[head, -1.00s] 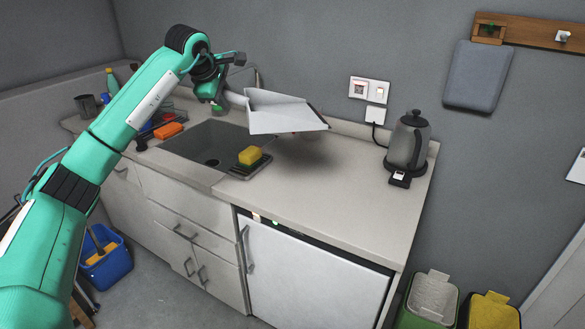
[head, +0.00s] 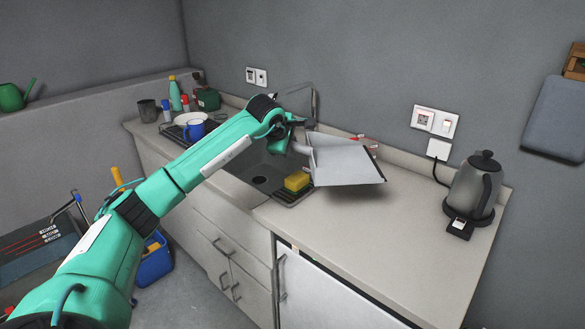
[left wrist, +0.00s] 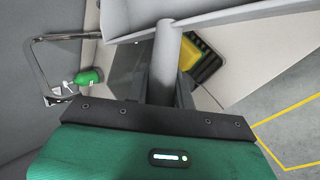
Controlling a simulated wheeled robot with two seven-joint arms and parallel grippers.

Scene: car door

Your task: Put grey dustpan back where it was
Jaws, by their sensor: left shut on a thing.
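The grey dustpan (head: 343,161) is held in the air above the counter, just right of the sink. Its broad pan points right and its handle points left to my left gripper (head: 296,143). My left gripper is shut on the handle; its fingers are partly hidden by the arm in the head view. In the left wrist view the dustpan's handle (left wrist: 165,62) runs up from the gripper to the wide pan (left wrist: 220,18) across the top. My right gripper is not in view.
The sink (head: 262,172) has a faucet behind it and a yellow sponge (head: 297,181) at its right edge. A kettle (head: 474,186) stands at the counter's right end. Bare counter (head: 345,220) lies between. A blue bucket (head: 154,259) stands on the floor at left.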

